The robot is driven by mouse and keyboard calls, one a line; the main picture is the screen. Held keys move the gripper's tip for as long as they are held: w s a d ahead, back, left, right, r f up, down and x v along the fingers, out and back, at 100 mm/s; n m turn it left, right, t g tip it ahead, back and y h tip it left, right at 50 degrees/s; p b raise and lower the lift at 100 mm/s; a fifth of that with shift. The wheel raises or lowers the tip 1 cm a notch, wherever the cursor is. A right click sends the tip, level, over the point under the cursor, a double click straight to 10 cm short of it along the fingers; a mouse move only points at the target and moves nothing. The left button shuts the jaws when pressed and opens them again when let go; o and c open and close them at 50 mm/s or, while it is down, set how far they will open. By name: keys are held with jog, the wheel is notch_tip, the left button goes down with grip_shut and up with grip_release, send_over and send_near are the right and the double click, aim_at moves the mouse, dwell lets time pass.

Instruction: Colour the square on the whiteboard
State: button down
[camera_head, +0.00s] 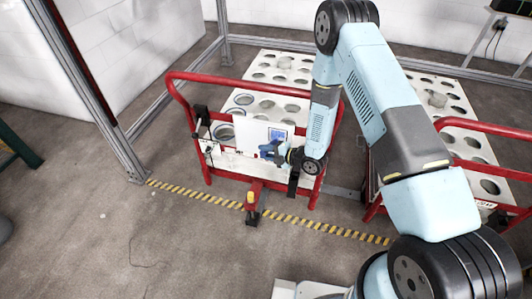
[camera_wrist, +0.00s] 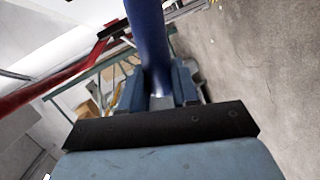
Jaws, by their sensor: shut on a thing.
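The whiteboard (camera_head: 249,133) is a white panel on the front of the red-framed cart. A small blue square (camera_head: 277,134) shows on its right part; how much of it is coloured is too small to tell. My gripper (camera_head: 269,150) is at the board, just below and left of the square. In the wrist view my gripper (camera_wrist: 159,88) is shut on a thick blue marker (camera_wrist: 148,38), which points away from the jaws. The marker's tip is out of view there, and I cannot tell whether it touches the board.
The cart's red rail (camera_head: 235,82) curves around the board and a white rack with round holes. A second red-railed cart (camera_head: 470,150) stands at the right. A metal post (camera_head: 95,100) rises at the left.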

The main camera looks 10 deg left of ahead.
jog(key=shift+w+d, duration=0.1)
jog(key=shift+w, duration=0.75)
dwell(0.4)
jog(key=shift+d, duration=0.1)
dwell(1.6)
jog(key=s, duration=0.6)
jog(key=shift+a, duration=0.35)
dwell(0.4)
jog(key=shift+s+a, duration=0.1)
jog(key=shift+s, duration=1.4)
